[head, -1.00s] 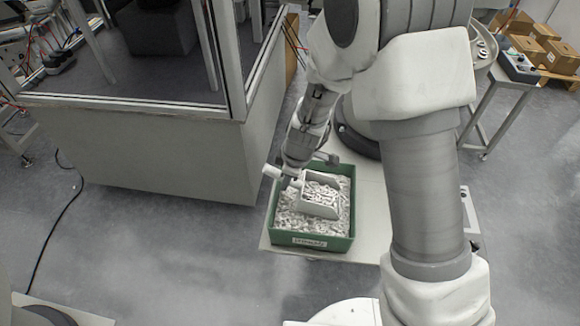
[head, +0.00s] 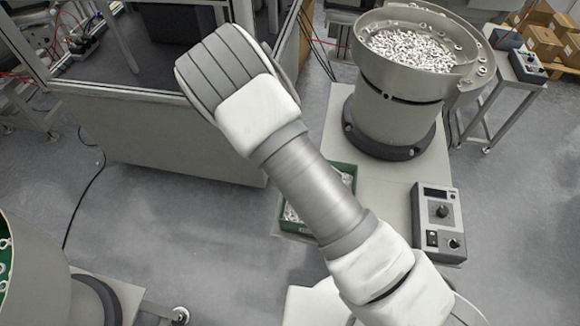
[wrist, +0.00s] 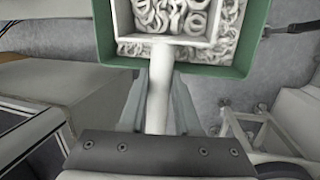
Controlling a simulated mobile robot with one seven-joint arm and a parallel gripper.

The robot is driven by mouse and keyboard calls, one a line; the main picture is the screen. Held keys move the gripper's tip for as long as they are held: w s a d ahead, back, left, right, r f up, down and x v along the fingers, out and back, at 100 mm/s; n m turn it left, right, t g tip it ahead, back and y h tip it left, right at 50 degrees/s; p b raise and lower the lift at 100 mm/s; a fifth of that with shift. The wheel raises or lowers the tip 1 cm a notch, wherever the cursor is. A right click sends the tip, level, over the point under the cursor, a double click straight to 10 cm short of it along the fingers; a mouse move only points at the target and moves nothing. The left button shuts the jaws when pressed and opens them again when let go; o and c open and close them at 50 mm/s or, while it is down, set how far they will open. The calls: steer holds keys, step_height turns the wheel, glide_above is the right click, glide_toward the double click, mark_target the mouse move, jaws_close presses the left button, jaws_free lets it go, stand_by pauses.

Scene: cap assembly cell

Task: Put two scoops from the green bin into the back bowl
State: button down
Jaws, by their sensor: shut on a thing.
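My gripper (wrist: 158,95) is shut on the white handle of a scoop (wrist: 158,72) in the wrist view. The scoop's pan holds pale ring-shaped parts and lies over the green bin (wrist: 250,42), whose own rings show around it. Whether the scoop touches them I cannot tell. In the head view my arm covers most of the green bin (head: 348,169) and hides my gripper and the scoop. The back bowl (head: 395,85), a grey round feeder with pale rings inside, stands at the upper right, behind the bin.
A control box (head: 438,222) with knobs stands right of my arm. Another bowl (head: 35,285) with a green inside is cut off at the lower left. A large grey enclosure (head: 160,140) stands at the upper left. Open floor lies between them.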

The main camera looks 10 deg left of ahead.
steer(key=shift+a+r+p, duration=0.4)
steer(key=shift+r+p, duration=0.15)
steer(key=shift+r, duration=0.55)
steer(key=shift+a+r+p, duration=0.35)
steer(key=shift+r+p, duration=0.15)
steer(key=shift+r, duration=0.55)
steer(key=shift+a+r+p, duration=0.4)
steer(key=shift+r+p, duration=0.15)
steer(key=shift+r, duration=0.55)
